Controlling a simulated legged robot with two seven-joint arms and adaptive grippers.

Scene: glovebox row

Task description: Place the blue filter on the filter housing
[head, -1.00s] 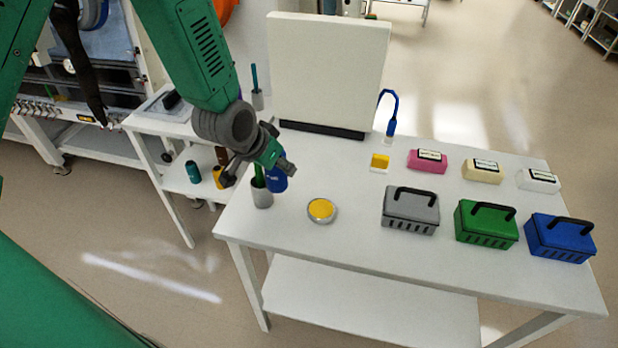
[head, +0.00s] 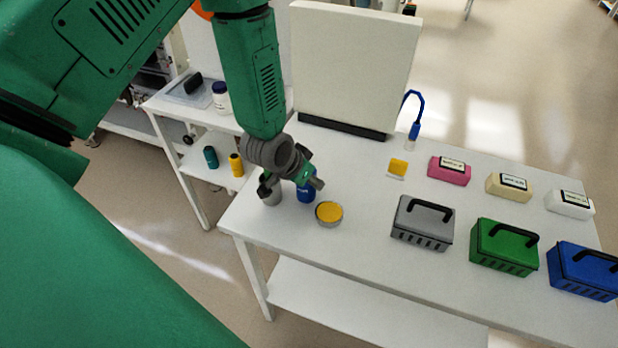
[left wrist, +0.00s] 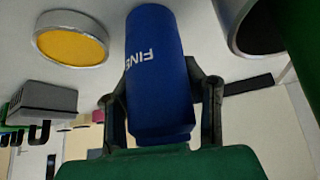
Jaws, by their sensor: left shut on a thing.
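The blue filter (head: 306,194) is a blue cylinder with white lettering. My left gripper (head: 293,183) is shut on it at the table's left end, and the two fingers grip its sides in the left wrist view (left wrist: 158,75). A round grey-rimmed piece with a yellow face (head: 329,212), which looks like the filter housing, sits on the table just right of the filter. It also shows at the upper left of the left wrist view (left wrist: 72,45). The filter is beside it, apart from it. I cannot tell the filter's exact height above the table. My right gripper is not in view.
A grey cup (head: 271,194) stands close left of the filter. A cream panel (head: 352,68) stands behind. A yellow-topped block (head: 397,168), a pink block (head: 449,170) and grey (head: 422,222), green (head: 504,247) and blue (head: 583,270) boxes stand to the right.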

